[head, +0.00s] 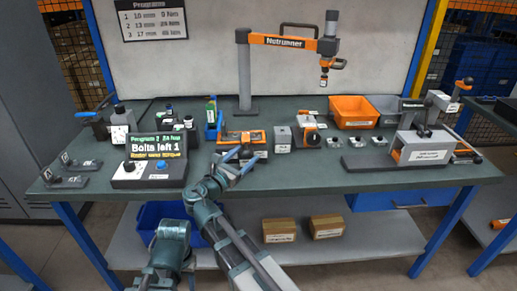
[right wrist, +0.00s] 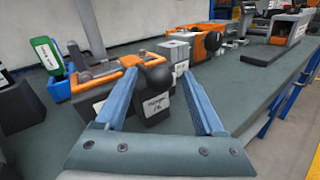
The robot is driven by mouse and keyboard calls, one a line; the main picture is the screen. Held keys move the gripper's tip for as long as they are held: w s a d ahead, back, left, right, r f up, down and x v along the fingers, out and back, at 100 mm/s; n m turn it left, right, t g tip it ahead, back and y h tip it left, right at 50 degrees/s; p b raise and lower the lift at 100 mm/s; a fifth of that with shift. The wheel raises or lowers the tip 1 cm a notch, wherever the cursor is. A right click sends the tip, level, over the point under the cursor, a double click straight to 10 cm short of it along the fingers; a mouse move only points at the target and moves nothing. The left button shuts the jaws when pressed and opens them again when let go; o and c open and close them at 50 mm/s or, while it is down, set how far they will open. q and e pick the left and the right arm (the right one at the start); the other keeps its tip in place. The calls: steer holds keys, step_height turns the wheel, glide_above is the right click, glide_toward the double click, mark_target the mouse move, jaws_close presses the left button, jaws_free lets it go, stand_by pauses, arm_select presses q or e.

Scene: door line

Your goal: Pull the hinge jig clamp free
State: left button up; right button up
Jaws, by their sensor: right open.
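The hinge jig clamp appears to be the dark block with a black ball knob (right wrist: 157,76) and a white label in the right wrist view. The label's print is hard to read. An orange frame (right wrist: 98,76) lies just behind it, and in the head view the orange jig (head: 240,137) shows at the bench middle. My right gripper (head: 243,159) is open over the front of this jig. In the right wrist view its two blue fingers (right wrist: 159,73) stand either side of the knob, with nothing clearly gripped. My left gripper is not in view.
A display box (head: 150,163) reading "Bolts left 1" stands left on the bench (head: 310,172). A grey block (head: 282,139) and an orange clamp unit (head: 309,131) stand to the right. An orange bin (head: 354,112) and hanging nutrunner (head: 325,68) are behind. The bench front right of the gripper is clear.

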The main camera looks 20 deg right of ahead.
steer(key=shift+w+d, duration=0.5)
steer(key=shift+d, duration=0.05)
steer(key=shift+c, duration=0.3)
